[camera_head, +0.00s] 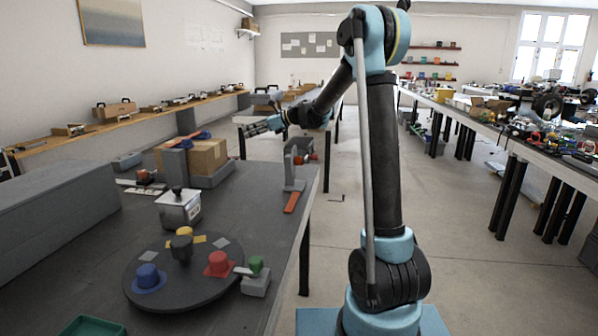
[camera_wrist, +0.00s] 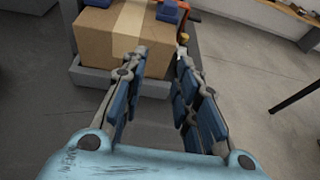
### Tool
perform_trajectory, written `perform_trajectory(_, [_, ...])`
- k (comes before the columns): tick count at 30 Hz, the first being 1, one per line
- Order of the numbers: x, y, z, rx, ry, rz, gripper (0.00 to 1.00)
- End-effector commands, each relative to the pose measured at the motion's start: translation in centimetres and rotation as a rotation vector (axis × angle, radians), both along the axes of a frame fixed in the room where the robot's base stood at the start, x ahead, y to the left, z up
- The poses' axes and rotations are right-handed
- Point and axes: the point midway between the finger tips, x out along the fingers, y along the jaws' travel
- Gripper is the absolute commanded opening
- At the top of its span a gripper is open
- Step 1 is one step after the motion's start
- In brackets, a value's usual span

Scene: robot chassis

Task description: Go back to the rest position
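My gripper (camera_wrist: 160,75) fills the lower part of the wrist view. Its two blue-padded fingers stand apart with nothing between them.
The dark table (camera_head: 245,215) carries a round turntable (camera_head: 215,283) with coloured knobs, a metal container (camera_head: 178,210), and a grey stand with an orange handle (camera_head: 293,185). A green tray (camera_head: 92,327) is at the front. A cluttered bench (camera_head: 500,125) stands right; the floor (camera_head: 470,240) between is clear.

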Motion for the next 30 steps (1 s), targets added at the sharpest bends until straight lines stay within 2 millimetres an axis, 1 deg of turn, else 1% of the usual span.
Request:
perform_trajectory(1, [-1.4,-1.1,0.2,-0.039,-0.043,0.014,0.28])
perform_trajectory(7, [-6.1,-5.3,-0.1,-0.201,-0.221,0.090,0.28])
perform_trajectory(15, [-12.8,-10.9,-1.4,-0.416,-0.434,0.221,0.28])
perform_trajectory(18, [-15.0,-12.8,-2.1,-0.485,-0.496,0.268,0.28])
perform_trajectory(30, [-22.4,-18.7,-4.9,-0.702,-0.676,0.455,0.28])
